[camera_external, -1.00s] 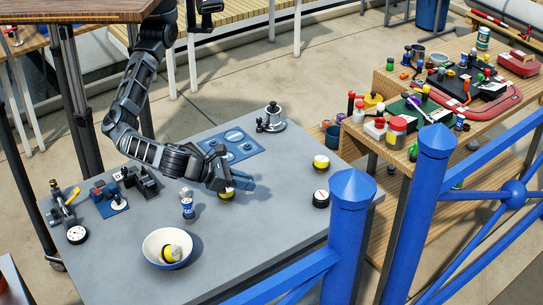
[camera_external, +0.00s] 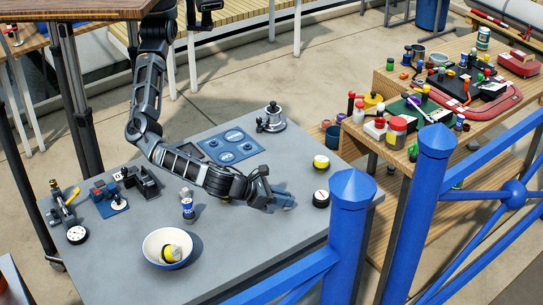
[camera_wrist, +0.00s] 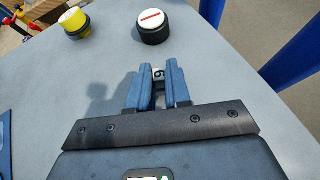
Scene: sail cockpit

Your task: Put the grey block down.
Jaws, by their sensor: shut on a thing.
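My gripper (camera_external: 286,204) is low over the grey table (camera_external: 226,282), left of a black round thing with a white top (camera_external: 321,199).
The black round thing also stands ahead in the wrist view (camera_wrist: 153,26), left of it a yellow-and-black one (camera_wrist: 74,23). A white bowl (camera_external: 151,258), a small bottle (camera_external: 187,206), a blue panel (camera_external: 231,145) and a metal winch (camera_external: 271,119) stand on the table. The front right is bare.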

